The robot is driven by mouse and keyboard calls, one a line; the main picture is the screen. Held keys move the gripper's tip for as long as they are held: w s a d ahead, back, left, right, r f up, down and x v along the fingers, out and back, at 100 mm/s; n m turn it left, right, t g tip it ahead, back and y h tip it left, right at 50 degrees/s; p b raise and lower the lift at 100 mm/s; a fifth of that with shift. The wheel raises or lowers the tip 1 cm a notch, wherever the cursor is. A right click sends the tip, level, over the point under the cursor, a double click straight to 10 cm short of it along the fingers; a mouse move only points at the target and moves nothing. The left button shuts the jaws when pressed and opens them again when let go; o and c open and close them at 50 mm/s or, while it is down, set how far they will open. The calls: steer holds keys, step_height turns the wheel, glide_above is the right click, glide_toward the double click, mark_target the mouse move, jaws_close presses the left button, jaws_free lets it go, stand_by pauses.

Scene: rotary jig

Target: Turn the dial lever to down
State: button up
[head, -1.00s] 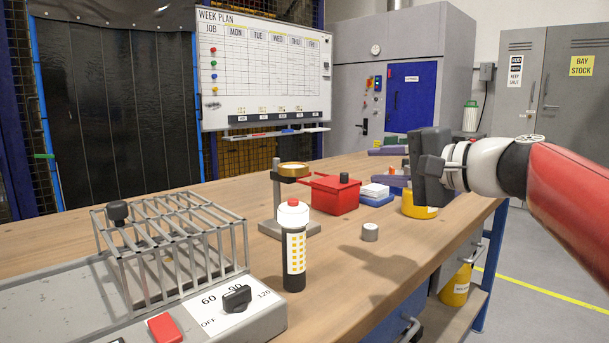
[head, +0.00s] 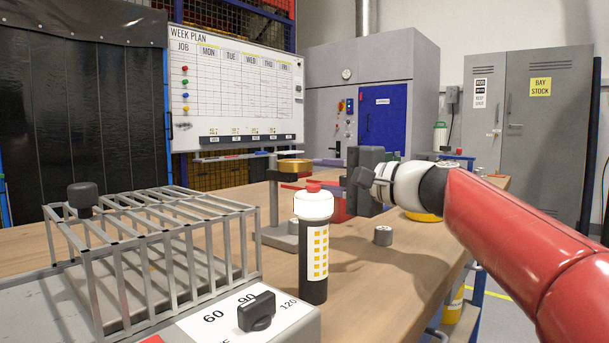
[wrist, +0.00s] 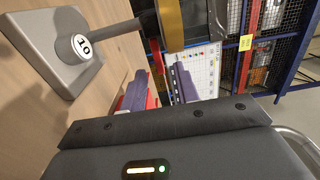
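The black dial lever (head: 257,312) sits on a white scale plate (head: 215,330) at the front right corner of a grey machine in the head view. Marks 60, 90 and 120 show around it. Its grip slants toward the upper right, and the lower plate is cut off by the frame edge. My gripper (head: 362,182) is above the bench, well behind and to the right of the dial, and touches nothing that I can see. Its dark body fills the lower wrist view. Its finger gap is not clear. The dial is not in the wrist view.
A black and white bottle with a red cap (head: 314,245) stands just beyond the dial. A wire cage (head: 150,235) covers the machine. A stand with a brass ring (head: 295,165) and a grey cylinder (head: 383,236) lie near my gripper. The front right bench top is clear.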

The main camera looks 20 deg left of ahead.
mark_target(310, 174)
steer(key=shift+p+x, duration=0.3)
steer(key=shift+x, duration=1.75)
jaws_close()
